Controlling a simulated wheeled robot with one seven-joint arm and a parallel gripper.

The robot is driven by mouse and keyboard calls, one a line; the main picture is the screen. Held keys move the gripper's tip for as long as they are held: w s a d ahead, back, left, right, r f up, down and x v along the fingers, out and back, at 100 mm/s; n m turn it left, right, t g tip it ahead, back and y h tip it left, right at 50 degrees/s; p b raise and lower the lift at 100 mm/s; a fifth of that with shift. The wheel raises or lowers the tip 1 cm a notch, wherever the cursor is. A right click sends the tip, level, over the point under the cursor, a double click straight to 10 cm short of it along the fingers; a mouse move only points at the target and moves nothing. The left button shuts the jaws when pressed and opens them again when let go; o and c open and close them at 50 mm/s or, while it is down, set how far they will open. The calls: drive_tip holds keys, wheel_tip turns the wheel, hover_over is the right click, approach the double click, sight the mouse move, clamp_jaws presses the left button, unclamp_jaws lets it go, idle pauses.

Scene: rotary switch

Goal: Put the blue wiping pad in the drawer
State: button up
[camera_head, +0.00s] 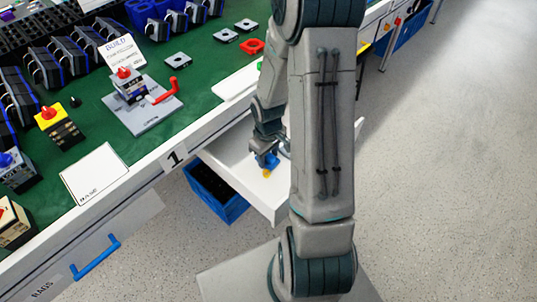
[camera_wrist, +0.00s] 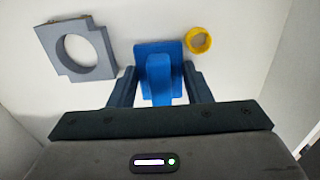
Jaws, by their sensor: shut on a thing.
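The open white drawer (camera_head: 233,155) stands out from the bench front below the number 1 label. My gripper (camera_head: 268,150) is inside or just above it, pointing down. In the wrist view my gripper (camera_wrist: 160,90) is shut on the handle of the blue wiping pad (camera_wrist: 158,58), between its two fingers. The pad also shows small in the head view (camera_head: 268,161). It is low over the white drawer floor (camera_wrist: 220,20); I cannot tell whether it touches it. My arm hides the drawer's right part in the head view.
A grey square part with a round hole (camera_wrist: 78,50) and a yellow ring (camera_wrist: 198,41) lie in the drawer near the pad. A blue crate (camera_head: 213,192) stands below the drawer. The green bench top (camera_head: 110,155) holds switches and a card. A closed drawer with a blue handle (camera_head: 95,257) is at left.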

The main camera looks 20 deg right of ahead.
drive_tip(key=o, duration=1)
drive_tip(key=shift+c, duration=0.2)
drive_tip(key=shift+r, duration=0.1)
wheel_tip(320, 180, up, 12)
drive_tip(key=p, duration=0.4)
drive_tip(key=s+a+r+m+t, duration=0.1)
drive_tip(key=s+a+r+m, duration=0.1)
drive_tip(key=s+a+r, duration=0.2)
drive_tip(key=s+a+r+m+t, duration=0.1)
drive_tip(key=s+a+r+m, duration=0.1)
drive_tip(key=s+r, duration=0.6)
wheel_tip(320, 180, up, 2)
drive_tip(key=shift+s+a+r, duration=0.1)
drive_tip(key=shift+s+a, duration=0.2)
drive_tip(key=shift+a, duration=0.55)
